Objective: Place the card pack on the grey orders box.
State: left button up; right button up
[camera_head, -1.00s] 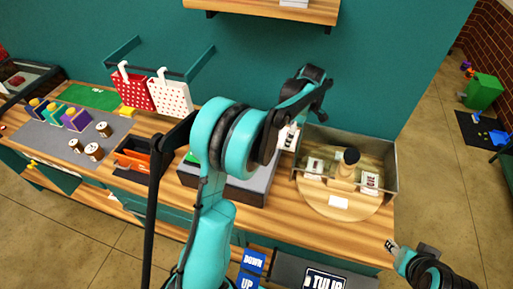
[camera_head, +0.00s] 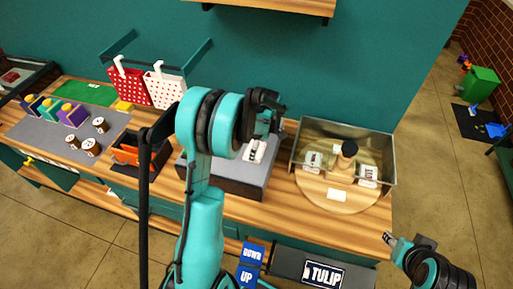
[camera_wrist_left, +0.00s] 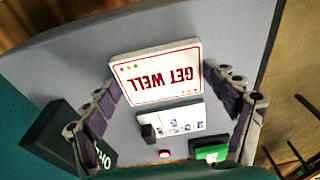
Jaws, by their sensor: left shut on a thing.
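The card pack is white with a red border and "GET WELL" lettering, upside down in the left wrist view (camera_wrist_left: 157,74). My left gripper (camera_wrist_left: 168,92) is shut on it, one finger at each side. In the head view the pack (camera_head: 255,151) hangs below my left gripper (camera_head: 262,132), over the grey orders box (camera_head: 226,178). The box's grey top also fills the left wrist view behind the pack (camera_wrist_left: 80,65). I cannot tell whether the pack touches the box. My right gripper (camera_head: 390,240) is at the lower right, away from the table; its jaws are too small to read.
A picture card (camera_wrist_left: 178,120) and green item (camera_wrist_left: 210,152) show beyond the pack.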

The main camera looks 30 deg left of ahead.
pick_arm(q)
jog(key=shift+f, duration=0.15)
jog(key=o, duration=1)
jog(key=shift+o, duration=0.2)
